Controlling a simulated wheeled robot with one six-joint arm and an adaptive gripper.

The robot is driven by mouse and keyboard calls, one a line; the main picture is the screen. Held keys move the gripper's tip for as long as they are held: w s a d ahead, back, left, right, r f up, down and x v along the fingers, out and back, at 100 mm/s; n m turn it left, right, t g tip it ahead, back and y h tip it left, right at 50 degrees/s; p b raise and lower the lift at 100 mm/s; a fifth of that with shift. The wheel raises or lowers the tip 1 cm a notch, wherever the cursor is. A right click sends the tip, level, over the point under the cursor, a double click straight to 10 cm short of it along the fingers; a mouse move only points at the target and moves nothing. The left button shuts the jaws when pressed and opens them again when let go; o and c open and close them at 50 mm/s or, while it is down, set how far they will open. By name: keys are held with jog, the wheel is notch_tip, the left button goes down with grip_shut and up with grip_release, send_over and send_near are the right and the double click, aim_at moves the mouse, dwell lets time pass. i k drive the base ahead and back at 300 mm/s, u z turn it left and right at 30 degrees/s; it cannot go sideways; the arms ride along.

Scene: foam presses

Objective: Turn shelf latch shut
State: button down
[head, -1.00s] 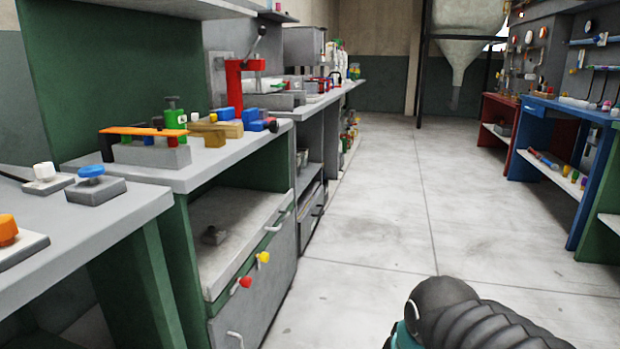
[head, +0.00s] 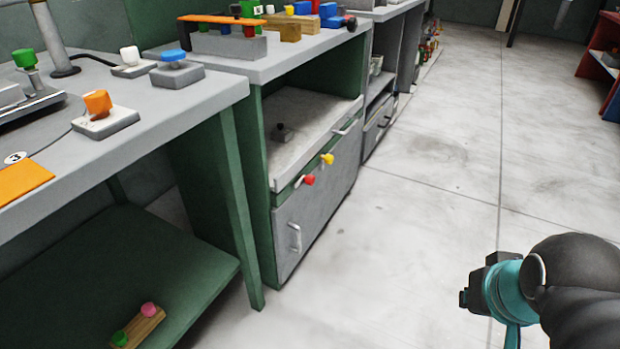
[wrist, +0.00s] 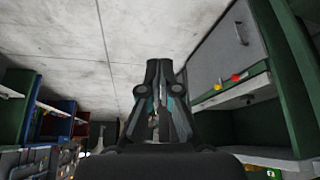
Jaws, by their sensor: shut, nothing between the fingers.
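A small dark grey fitting with an upright knob (head: 282,133) sits on the open shelf (head: 300,110) of the green and grey cabinet. It may be the shelf latch; its turn position is too small to tell. A red knob (head: 309,180) and a yellow knob (head: 327,159) stick out from the cabinet front below that shelf. The red knob (wrist: 236,78) and yellow knob (wrist: 219,88) also show in the wrist view, right of my gripper. My gripper (wrist: 159,64) is shut and empty, apart from the cabinet. In the head view its fingertips cannot be made out.
A grey cabinet door (head: 317,205) with a handle lies below the knobs. A bench (head: 215,100) with coloured buttons stands at the left, with a wooden block (head: 139,328) with green and pink knobs on its lower shelf. The floor (head: 430,220) between cabinet and arm is clear.

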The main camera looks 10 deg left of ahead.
aim_at(309, 180)
jog(key=z, duration=0.55)
jog(key=k, duration=1.3)
jog(key=u, duration=0.15)
jog(key=i, duration=0.6)
jog(key=u, duration=0.6)
jog(key=i, duration=1.1)
jog(key=z, duration=0.55)
